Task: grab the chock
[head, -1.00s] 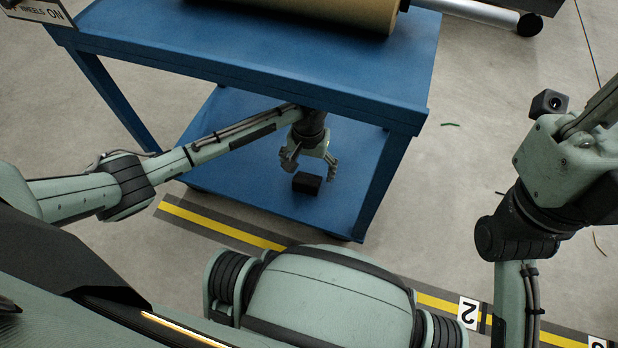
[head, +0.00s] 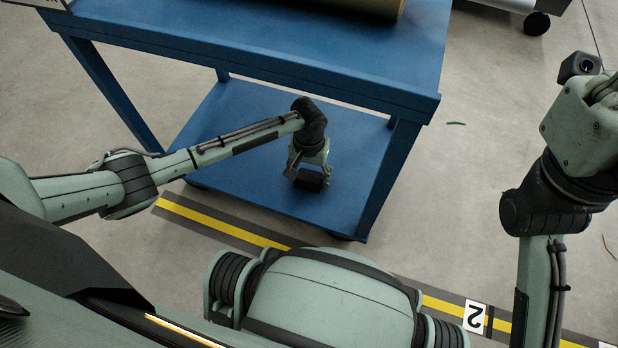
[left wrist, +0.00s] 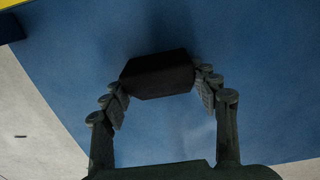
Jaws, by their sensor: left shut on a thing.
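The chock (head: 309,181) is a small black block at the lower shelf of the blue cart. My left gripper (head: 308,173) is around it, with its fingers shut on the two ends. The left wrist view shows the dark chock (left wrist: 158,75) between the fingertips of the left gripper (left wrist: 160,82), over the blue shelf. I cannot tell whether the chock touches the shelf. In the head view my right arm is at the right edge, and its gripper fingers are not visible.
The blue cart's upper deck (head: 290,60) overhangs the back of the lower shelf (head: 250,120). A cart leg (head: 390,180) stands to the right of the gripper. A large brown roll (head: 340,6) lies on top. Yellow floor tape (head: 220,228) runs in front.

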